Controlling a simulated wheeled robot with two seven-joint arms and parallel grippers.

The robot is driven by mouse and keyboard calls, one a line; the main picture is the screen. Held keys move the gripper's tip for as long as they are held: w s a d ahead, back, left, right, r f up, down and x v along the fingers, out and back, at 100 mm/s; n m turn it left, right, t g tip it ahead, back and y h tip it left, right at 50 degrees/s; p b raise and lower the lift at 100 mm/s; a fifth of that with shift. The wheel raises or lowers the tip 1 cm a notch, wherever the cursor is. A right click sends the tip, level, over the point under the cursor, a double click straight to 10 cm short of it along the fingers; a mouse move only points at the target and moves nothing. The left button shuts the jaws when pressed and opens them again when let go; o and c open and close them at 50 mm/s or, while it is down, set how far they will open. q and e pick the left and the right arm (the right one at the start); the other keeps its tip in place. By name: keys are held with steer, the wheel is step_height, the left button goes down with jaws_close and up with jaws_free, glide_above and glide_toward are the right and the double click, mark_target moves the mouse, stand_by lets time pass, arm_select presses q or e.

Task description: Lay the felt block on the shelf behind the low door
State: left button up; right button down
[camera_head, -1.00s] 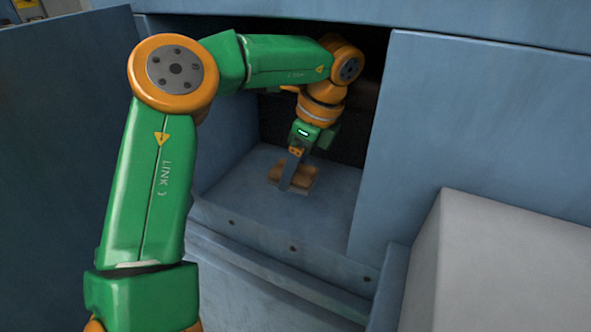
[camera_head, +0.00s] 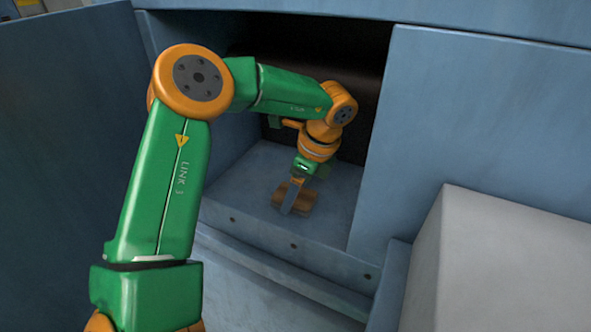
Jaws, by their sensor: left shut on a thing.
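My left arm reaches from the left into an open recess. My left gripper (camera_head: 292,200) points down and is shut on the felt block (camera_head: 307,201), a small brown piece partly hidden behind a finger. The block is at or just above the shelf (camera_head: 235,194), a blue-grey surface inside the recess; I cannot tell whether it touches. The low door (camera_head: 60,150) appears to be the large blue-grey panel standing open at the left. My right gripper is not in view.
A blue panel (camera_head: 480,130) borders the recess on the right. A pale grey box-like block (camera_head: 510,265) stands at the lower right. The shelf's front edge has several bolts. The recess is dark at the back, and the shelf is clear around the block.

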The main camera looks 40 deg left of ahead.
mark_target(301, 195)
arm_select(q)
steer(key=shift+f, duration=0.3)
steer(key=o, duration=1.6)
steer(key=shift+r, duration=0.15)
steer(key=shift+c, duration=0.2)
steer(key=shift+r+p, duration=0.7)
steer(key=shift+p, duration=0.55)
steer(key=shift+w+d+r+b, duration=0.15)
steer(key=shift+d+r+b, duration=0.15)
steer(key=shift+r+b, duration=0.2)
steer(key=shift+w+d+r+b, duration=0.15)
steer(key=shift+d+r+b, duration=0.1)
steer(key=shift+r+b, duration=0.2)
steer(key=v, duration=0.3)
steer(key=shift+d, duration=0.3)
steer(key=shift+w+d+r, duration=0.15)
steer(key=shift+r, duration=0.3)
